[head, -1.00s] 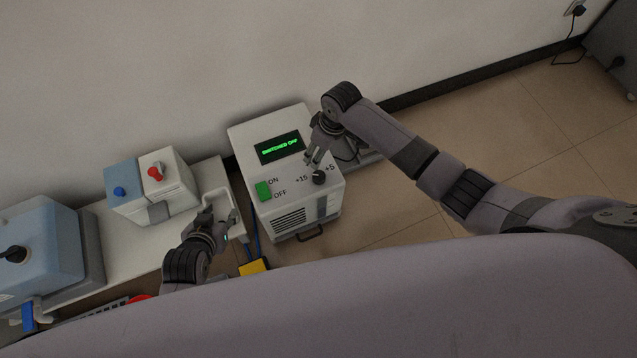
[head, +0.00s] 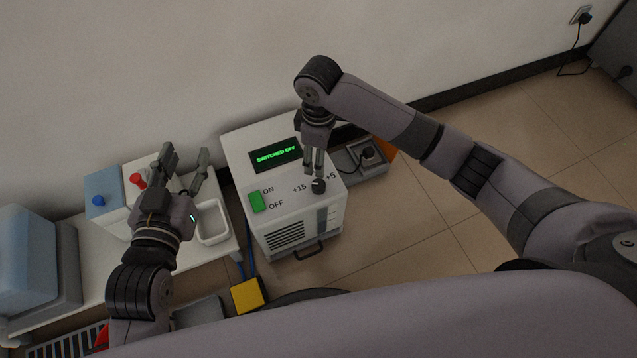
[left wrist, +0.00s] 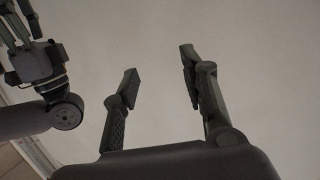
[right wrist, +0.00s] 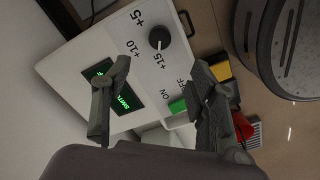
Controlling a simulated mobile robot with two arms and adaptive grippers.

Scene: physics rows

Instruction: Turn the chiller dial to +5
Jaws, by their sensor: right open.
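The white chiller (head: 240,158) stands on the floor, its green display (head: 275,155) reading "SWITCHED OFF". Its black dial (head: 319,186) sits at the front right of the top, by the +15 and +5 marks. In the right wrist view, the dial (right wrist: 159,38) shows a pale mark that seems to face +15. My right gripper (head: 314,172) is open and points down just behind the dial. In its wrist view the dial lies ahead, between the fingers' lines; contact cannot be told. My left gripper (head: 185,158) is open and empty, raised above the bench at left.
A green ON/OFF switch (head: 257,201) is on the chiller, left of the dial. A box with a red knob (head: 138,180), a blue-knobbed box (head: 99,201) and a white tray (head: 212,238) are on the bench. A yellow block (head: 247,296) lies in front.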

